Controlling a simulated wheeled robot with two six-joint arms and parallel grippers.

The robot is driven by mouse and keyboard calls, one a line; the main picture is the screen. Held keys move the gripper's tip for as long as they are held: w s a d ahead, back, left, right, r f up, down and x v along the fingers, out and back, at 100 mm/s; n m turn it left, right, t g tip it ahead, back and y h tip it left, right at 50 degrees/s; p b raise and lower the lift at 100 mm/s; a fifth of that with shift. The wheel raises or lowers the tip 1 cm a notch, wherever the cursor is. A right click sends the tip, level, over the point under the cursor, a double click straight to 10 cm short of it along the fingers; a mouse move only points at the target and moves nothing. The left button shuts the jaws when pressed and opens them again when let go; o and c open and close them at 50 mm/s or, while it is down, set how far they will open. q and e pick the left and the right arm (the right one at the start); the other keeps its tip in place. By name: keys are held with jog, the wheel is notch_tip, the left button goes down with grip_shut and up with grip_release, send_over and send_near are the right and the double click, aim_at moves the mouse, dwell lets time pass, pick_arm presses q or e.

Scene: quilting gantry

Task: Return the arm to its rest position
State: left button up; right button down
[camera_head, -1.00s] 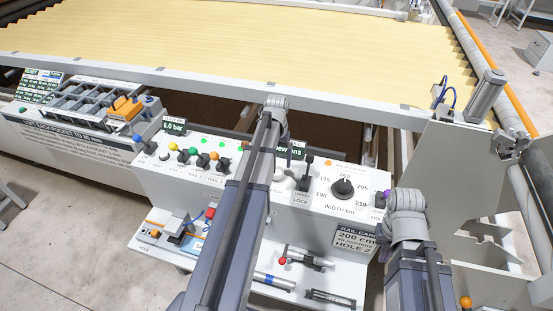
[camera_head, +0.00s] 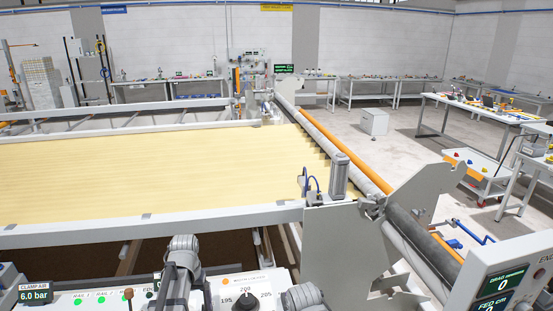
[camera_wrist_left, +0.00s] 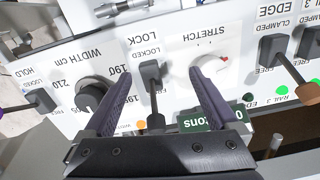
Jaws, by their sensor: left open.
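My left gripper (camera_wrist_left: 163,78) is open in the left wrist view, its two dark purple fingers apart in front of the control panel. The black lock lever (camera_wrist_left: 150,74) shows between the fingers; I cannot tell whether they touch it. The width knob (camera_wrist_left: 91,96) is left of the fingers, and the white stretch dial (camera_wrist_left: 210,66) is behind the right finger. In the head view my left arm's grey joint (camera_head: 183,252) rises in front of the panel, and its fingers are hidden. My right arm's joint (camera_head: 303,297) is at the bottom edge; its gripper is out of frame.
The gantry's front rail (camera_head: 150,224) and cream quilted sheet (camera_head: 130,165) lie beyond the panel. A grey side plate (camera_head: 345,250) and roller (camera_head: 420,238) stand to the right. Open floor (camera_head: 350,135) lies behind the roller.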

pick_arm(q)
jog(key=s+d+m, duration=0.2)
jog(key=s+d, duration=0.5)
jog(key=d, duration=0.3)
jog(key=s+d+f+m+y+b, duration=0.1)
jog(key=s+d+m, duration=0.2)
jog(key=s+d, duration=0.4)
jog(key=d, duration=0.4)
jog(key=shift+s+f, duration=0.3)
